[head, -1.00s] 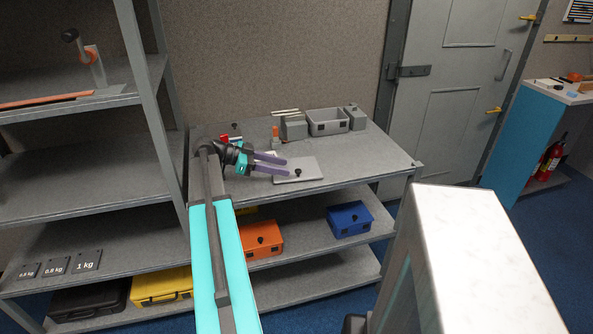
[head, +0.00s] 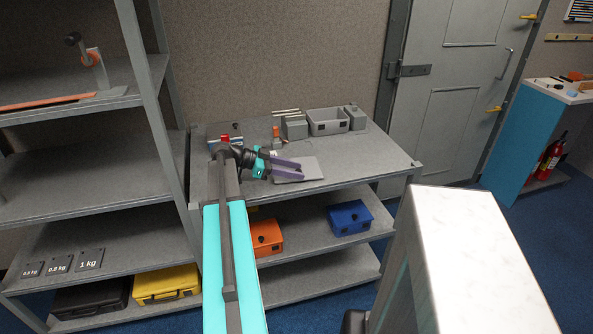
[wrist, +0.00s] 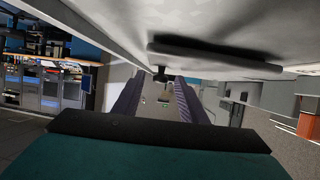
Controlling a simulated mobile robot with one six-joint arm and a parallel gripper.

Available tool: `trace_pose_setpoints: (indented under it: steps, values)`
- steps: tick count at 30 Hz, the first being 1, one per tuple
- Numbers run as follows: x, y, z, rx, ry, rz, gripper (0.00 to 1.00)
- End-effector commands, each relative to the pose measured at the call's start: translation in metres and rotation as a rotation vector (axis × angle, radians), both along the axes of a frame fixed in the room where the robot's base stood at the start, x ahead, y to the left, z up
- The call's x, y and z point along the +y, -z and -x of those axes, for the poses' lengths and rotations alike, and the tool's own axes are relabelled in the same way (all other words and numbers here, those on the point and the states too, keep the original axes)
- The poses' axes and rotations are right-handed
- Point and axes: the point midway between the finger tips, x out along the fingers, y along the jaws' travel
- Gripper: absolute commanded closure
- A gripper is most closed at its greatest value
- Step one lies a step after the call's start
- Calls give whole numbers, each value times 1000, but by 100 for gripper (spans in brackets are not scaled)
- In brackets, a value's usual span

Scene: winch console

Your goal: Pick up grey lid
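The grey lid (head: 312,166) is a flat plate lying on the top of the grey bench. My gripper (head: 300,170) reaches over it from the left, low above the plate, with its purple fingers apart. The fingers cover the lid's black knob in the head view. In the wrist view the picture is upside down, and the lid (wrist: 235,58) shows at the top. A small dark knob (wrist: 160,74) appears between the tips of my open gripper (wrist: 160,78). I cannot tell whether the fingers touch it.
Behind the lid stand an open grey box (head: 328,122) and two grey blocks (head: 294,127) (head: 355,117). A small orange-topped item (head: 277,133) and a red item (head: 225,139) are at the back left. The bench's right part is clear. A shelf rack (head: 150,90) stands left.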

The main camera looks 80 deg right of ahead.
Motion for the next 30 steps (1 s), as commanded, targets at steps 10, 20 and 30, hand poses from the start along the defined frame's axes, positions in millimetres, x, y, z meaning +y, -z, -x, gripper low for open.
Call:
trace_pose_setpoints:
  steps: [10,20,30]
  values:
    - [0,0,0,0,1,0,89]
    - [0,-1,1,1,1,1,100]
    - [0,-10,1,0,2,3,100]
